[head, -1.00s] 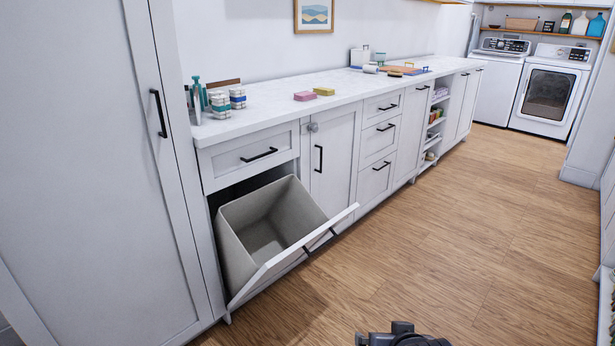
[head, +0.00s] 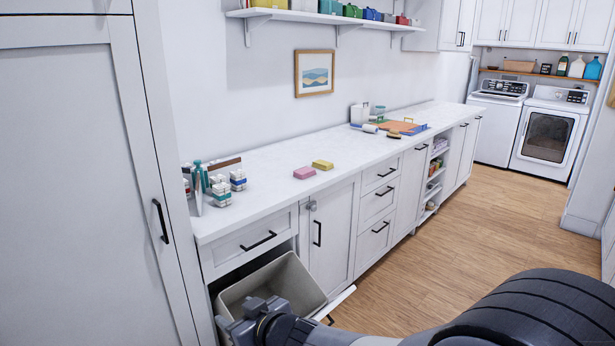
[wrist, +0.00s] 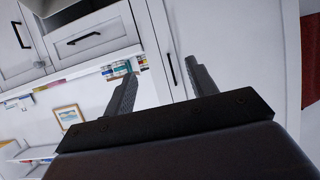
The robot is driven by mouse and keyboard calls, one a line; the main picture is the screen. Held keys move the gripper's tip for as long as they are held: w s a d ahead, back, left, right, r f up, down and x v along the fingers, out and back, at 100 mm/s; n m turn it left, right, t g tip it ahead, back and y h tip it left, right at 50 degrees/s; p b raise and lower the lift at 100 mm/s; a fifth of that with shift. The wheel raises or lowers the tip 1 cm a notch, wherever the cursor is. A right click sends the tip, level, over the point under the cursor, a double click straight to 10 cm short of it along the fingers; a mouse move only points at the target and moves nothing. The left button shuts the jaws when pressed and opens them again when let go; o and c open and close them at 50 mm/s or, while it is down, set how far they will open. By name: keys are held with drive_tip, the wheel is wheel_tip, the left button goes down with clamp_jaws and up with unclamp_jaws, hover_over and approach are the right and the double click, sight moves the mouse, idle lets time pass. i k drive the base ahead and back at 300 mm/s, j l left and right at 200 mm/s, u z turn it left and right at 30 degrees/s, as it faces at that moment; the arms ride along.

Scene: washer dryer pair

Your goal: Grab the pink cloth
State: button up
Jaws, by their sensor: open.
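Folded pinkish items, too small to tell, sit in the open shelves (head: 437,147) farther along. My gripper (head: 246,318) is low in the head view, in front of the tilt-out bin (head: 290,275). In the wrist view, which is turned over, its two fingers (wrist: 160,86) stand apart with nothing between them.
The bin's tilted door (head: 340,299) juts out below the counter. Striped jars (head: 228,185) stand at the counter's near end. A tall cabinet (head: 80,180) is at left. A washer (head: 497,120) and dryer (head: 548,138) stand at the back. The wooden floor (head: 470,230) is clear.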

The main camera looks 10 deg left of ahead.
sight(302, 173)
drive_tip(key=i+l, duration=0.15)
drive_tip(key=i, duration=0.5)
drive_tip(key=i+l, duration=0.15)
drive_tip(key=i, duration=0.5)
drive_tip(key=i+l, duration=0.15)
drive_tip(key=i, duration=0.55)
drive_tip(key=i+l, duration=0.15)
drive_tip(key=i, duration=0.5)
